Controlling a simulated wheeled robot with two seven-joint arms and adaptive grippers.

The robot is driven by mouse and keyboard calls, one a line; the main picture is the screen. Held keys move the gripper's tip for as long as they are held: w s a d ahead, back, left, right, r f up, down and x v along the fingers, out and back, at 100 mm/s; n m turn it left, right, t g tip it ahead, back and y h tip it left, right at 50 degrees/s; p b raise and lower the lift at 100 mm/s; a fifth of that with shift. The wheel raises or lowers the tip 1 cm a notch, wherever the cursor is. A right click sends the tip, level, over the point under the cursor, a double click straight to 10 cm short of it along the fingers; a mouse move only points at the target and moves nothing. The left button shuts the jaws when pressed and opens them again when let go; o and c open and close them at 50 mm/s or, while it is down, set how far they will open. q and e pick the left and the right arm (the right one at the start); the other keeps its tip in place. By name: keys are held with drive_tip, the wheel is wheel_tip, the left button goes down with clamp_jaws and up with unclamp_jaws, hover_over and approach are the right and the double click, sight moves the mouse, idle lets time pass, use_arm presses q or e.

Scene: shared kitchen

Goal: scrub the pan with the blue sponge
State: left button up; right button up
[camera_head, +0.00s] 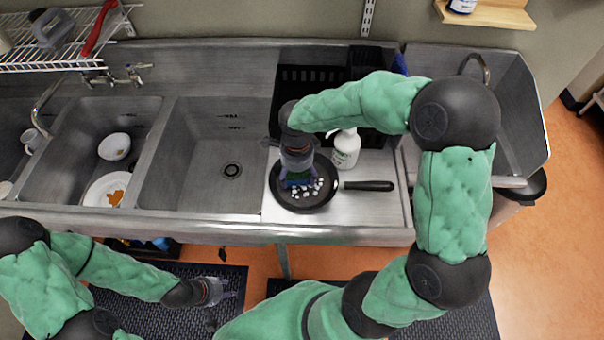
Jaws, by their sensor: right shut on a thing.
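The black pan (317,203) lies on the steel counter right of the sinks, its handle (369,186) pointing right. Several small whitish bits lie in it. My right gripper (296,181) reaches down over the pan and is shut on the sponge (299,176), of which a blue and green edge shows low between the fingers. The sponge is at the pan's surface, close to the whitish bits; whether it touches the pan is hard to tell. My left gripper (226,291) hangs low at the left, over the floor mat in front of the sink, empty; its fingers look apart.
A white pump bottle (345,149) stands just behind the pan. A black dish rack (300,80) is at the back. The middle sink basin (205,165) is empty; the left one holds a white bowl (115,146) and a plate with orange food (97,193).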

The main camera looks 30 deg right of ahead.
sight(310, 173)
drive_tip(key=shift+s+d+f+b, duration=0.1)
drive_tip(key=shift+s+d, duration=0.25)
drive_tip(key=shift+s, duration=0.4)
drive_tip(key=shift+s+d+r+b, duration=0.15)
drive_tip(key=shift+s+d, duration=0.15)
drive_tip(key=shift+s, duration=0.4)
drive_tip(key=shift+s+d+f+b, duration=0.15)
drive_tip(key=shift+s+d, duration=0.2)
drive_tip(key=shift+s, duration=0.4)
drive_tip(key=shift+w, duration=0.15)
drive_tip(key=shift+w+a, duration=0.4)
drive_tip(key=shift+w, duration=0.3)
drive_tip(key=shift+w+a, duration=0.35)
drive_tip(key=shift+w, duration=0.35)
drive_tip(key=shift+w+a, duration=0.4)
drive_tip(key=shift+w, duration=0.3)
drive_tip(key=shift+s+a+b, duration=0.3)
drive_tip(key=shift+s, duration=0.45)
drive_tip(key=shift+s+a+b, duration=0.25)
drive_tip(key=shift+s+a, duration=0.05)
drive_tip(key=shift+s, duration=0.45)
drive_tip(key=shift+w+d, duration=0.25)
drive_tip(key=shift+d, duration=0.55)
drive_tip(key=shift+w+d, duration=0.25)
drive_tip(key=shift+d, duration=0.55)
drive_tip(key=shift+w+d, duration=0.25)
drive_tip(key=shift+d, duration=0.55)
drive_tip(key=shift+a, duration=0.15)
